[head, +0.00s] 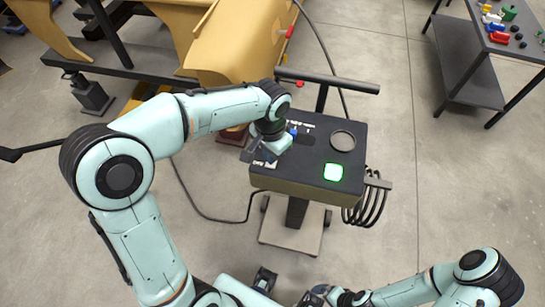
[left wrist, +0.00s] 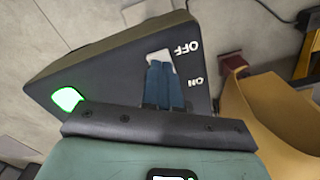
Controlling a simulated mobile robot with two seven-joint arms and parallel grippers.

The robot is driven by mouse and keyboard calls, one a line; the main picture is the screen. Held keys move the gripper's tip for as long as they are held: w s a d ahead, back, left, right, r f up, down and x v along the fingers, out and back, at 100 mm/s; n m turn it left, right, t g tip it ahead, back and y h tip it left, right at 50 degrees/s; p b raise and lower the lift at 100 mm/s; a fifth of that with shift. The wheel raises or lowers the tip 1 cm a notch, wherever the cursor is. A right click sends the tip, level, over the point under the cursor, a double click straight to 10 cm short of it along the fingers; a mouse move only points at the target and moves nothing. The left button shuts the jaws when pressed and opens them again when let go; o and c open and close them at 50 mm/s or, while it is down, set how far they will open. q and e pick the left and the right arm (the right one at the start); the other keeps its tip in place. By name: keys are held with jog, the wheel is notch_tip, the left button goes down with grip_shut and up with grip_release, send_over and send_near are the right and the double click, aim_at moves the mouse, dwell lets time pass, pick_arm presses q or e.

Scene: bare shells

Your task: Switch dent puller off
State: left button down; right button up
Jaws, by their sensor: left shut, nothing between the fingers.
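The dent puller (head: 275,188) is a box on a stand with a dark sloping top panel. A square lamp (head: 333,172) on it glows green; it also shows in the left wrist view (left wrist: 67,99). My left gripper (head: 293,131) is over the panel's far left part, its blue fingers shut and empty. In the left wrist view the fingertips (left wrist: 162,66) are at a pale switch piece (left wrist: 160,56), beside the white OFF and ON lettering. The fingers cover part of the switch, so its position and any contact are unclear. Part of my right arm shows at the bottom right; its fingers are unclear.
A tan body panel (head: 235,45) is behind left. A dark table (head: 480,60) with small items stands far right.

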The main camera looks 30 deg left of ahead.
pick_arm(q)
jog(key=shift+f+b, duration=0.55)
jog(key=shift+f, duration=0.4)
pick_arm(e)
jog(key=shift+s+f, duration=0.3)
jog(key=shift+f, duration=0.35)
pick_arm(q)
jog(key=shift+r, duration=0.2)
pick_arm(e)
jog(key=shift+r, duration=0.15)
pick_arm(q)
jog(key=shift+r+p, duration=1.05)
jog(key=shift+r, duration=0.3)
jog(key=shift+r+p, duration=1.3)
jog(key=shift+r, duration=0.8)
jog(key=shift+f, duration=0.1)
pick_arm(e)
jog(key=w+r, duration=0.3)
jog(key=r, duration=0.2)
jog(key=shift+r, duration=0.1)
